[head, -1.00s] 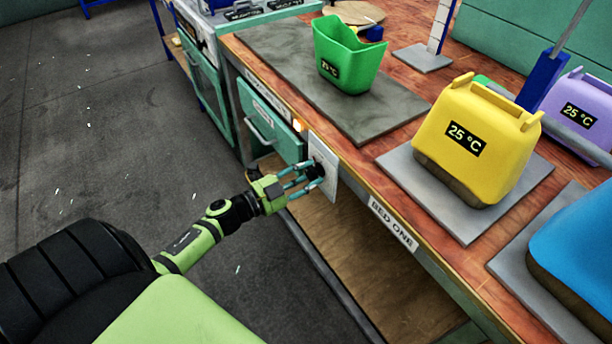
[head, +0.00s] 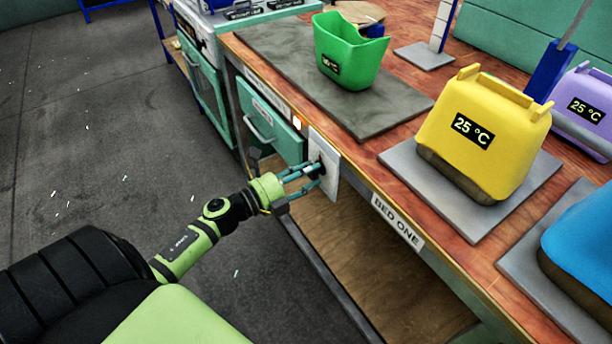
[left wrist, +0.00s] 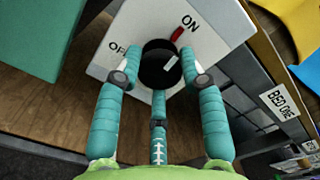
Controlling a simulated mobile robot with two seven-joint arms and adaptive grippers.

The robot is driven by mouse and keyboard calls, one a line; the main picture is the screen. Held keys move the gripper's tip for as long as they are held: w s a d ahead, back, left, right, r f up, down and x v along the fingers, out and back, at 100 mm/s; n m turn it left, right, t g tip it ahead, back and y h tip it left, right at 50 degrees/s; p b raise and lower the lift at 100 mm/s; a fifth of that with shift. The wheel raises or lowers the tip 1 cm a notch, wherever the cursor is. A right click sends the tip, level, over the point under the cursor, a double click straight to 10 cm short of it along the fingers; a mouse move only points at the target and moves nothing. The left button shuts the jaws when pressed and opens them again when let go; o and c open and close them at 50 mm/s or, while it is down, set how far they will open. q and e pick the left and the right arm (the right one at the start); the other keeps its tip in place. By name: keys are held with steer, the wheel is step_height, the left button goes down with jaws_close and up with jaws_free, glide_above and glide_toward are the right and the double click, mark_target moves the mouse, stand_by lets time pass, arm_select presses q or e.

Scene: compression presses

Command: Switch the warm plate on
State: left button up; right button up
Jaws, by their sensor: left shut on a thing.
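A white switch plate (head: 331,186) is fixed to the front of the bench, below its top edge. Its black knob (left wrist: 160,64) shows in the left wrist view between the words OFF and ON. A pale mark on the knob points up and right, towards a red mark (left wrist: 176,35) beside ON. My left gripper (head: 313,170) is shut on the knob, its teal fingers around it. The grey warm plate (head: 385,107) lies on the bench with a green container (head: 348,50) on it. A small orange lamp (head: 297,122) glows near the switch. My right gripper is out of view.
A yellow container (head: 485,135) reading 25 °C stands on a grey pad, with blue (head: 585,250) and purple (head: 580,100) ones nearby. A teal drawer (head: 268,125) is left of the switch. Open floor lies to the left; a wooden shelf is below.

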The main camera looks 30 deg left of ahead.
arm_select(q)
steer(key=shift+s+d+f+m, duration=0.15)
steer(key=shift+d+m, duration=0.2)
steer(key=shift+m, duration=0.25)
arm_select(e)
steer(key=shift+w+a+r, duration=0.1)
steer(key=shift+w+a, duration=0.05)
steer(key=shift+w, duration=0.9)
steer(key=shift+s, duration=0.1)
arm_select(q)
steer(key=shift+f+m+b, duration=0.15)
steer(key=shift+m+b, duration=0.15)
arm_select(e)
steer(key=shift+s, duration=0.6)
arm_select(q)
steer(key=o, duration=1.2)
steer(key=shift+c, duration=0.2)
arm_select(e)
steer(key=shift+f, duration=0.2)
